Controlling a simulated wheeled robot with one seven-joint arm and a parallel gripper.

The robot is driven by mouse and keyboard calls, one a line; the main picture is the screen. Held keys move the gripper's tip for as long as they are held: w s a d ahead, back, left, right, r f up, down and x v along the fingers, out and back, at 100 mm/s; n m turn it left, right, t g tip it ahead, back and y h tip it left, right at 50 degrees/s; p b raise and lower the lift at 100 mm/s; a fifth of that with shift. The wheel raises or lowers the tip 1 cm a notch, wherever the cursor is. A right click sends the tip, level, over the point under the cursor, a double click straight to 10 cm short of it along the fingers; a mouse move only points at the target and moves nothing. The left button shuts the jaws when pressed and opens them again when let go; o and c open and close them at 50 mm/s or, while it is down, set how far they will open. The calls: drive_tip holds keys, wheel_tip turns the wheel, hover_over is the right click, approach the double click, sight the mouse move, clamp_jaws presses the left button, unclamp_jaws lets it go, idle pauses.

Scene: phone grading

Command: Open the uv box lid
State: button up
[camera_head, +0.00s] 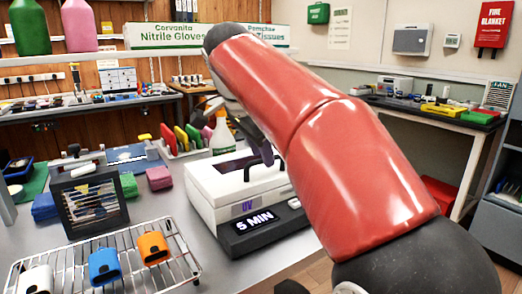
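The uv box (225,207) is a white box on the grey bench, in the middle of the head view, with a dark front panel reading "5 MIN". Its white lid (212,180) has a dark purple window and looks closed, lying flat on the box. Dark curved pieces stand over the lid's right part; I cannot tell whether they are the lid's handle or my gripper's fingers. My red arm passes in front of the box's right side and hides most of my gripper. Contact between gripper and lid cannot be made out.
A wire rack (105,262) with white, blue and orange items stands at front left. A dark framed panel (91,205) stands behind it. A spray bottle (221,135) and upright coloured pieces (182,138) stand close behind the box. Some bare bench lies in front of the box.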

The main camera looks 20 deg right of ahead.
drive_tip(key=shift+w+d+f, duration=0.1)
drive_tip(key=shift+f, duration=0.1)
drive_tip(key=shift+c, duration=0.3)
clamp_jaws()
